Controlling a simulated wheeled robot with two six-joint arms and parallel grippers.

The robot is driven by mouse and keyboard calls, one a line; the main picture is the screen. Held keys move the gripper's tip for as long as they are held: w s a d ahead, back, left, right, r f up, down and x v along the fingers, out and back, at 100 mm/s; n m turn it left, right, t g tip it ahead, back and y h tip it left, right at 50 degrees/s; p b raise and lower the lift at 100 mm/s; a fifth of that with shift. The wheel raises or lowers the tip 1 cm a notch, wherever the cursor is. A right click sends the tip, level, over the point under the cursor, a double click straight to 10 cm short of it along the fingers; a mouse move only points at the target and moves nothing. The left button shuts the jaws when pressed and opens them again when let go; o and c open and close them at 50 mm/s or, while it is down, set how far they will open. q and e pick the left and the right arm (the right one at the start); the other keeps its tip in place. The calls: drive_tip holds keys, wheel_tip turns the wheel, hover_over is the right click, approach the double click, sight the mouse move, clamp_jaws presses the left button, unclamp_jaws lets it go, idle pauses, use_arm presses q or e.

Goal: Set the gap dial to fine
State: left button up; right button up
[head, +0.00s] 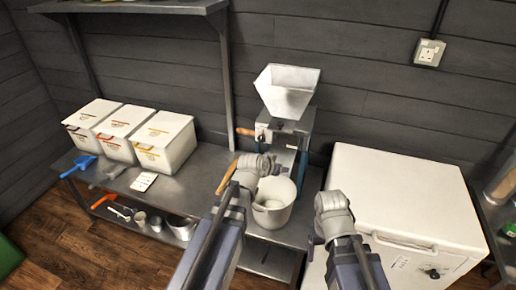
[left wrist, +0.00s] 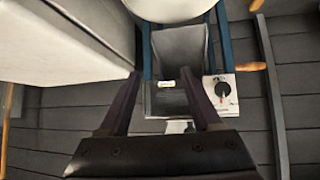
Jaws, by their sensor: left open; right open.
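The mill has a white hopper (head: 287,92) above a grey body (head: 292,125) and stands at the back of the steel bench. The gap dial shows in the left wrist view as a black round knob (left wrist: 222,89) on a pale plate; its setting is too small to read. My left gripper (head: 255,166) is in front of the mill, over the white bucket (head: 273,205). In the left wrist view the left gripper (left wrist: 163,74) is open and empty, with the dial to the right of its fingers, apart from them. My right gripper (head: 333,212) is open, in front of the white chest.
Several white lidded bins (head: 164,141) stand at the left of the bench (head: 116,184). A white chest (head: 395,195) stands at the right. A wooden handle (head: 245,132) sticks out left from the mill. A shelf post (head: 227,85) rises left of the mill.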

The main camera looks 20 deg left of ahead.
sight(261, 139)
use_arm(q)
drive_tip(key=w+a+r+t, duration=0.1)
drive_tip(key=w+a, duration=0.1)
drive_tip(key=a, duration=0.1)
drive_tip(key=w+a+r+n+t+y+b, duration=0.1)
drive_tip(key=w+a, duration=0.1)
drive_tip(key=a, duration=0.1)
drive_tip(key=w+a+r+t+b, duration=0.1)
drive_tip(key=w+a+t, duration=0.1)
drive_tip(key=a, duration=0.2)
drive_tip(key=shift+n+y, duration=0.4)
drive_tip(key=shift+b+x, duration=1.45)
drive_tip(key=shift+x, duration=2.55)
drive_tip(key=shift+d, duration=0.1)
use_arm(e)
wheel_tip(261, 139, down, 6)
drive_tip(key=shift+w+a, duration=0.3)
drive_tip(key=shift+a, duration=0.1)
use_arm(q)
drive_tip(key=shift+s, duration=0.1)
clamp_jaws()
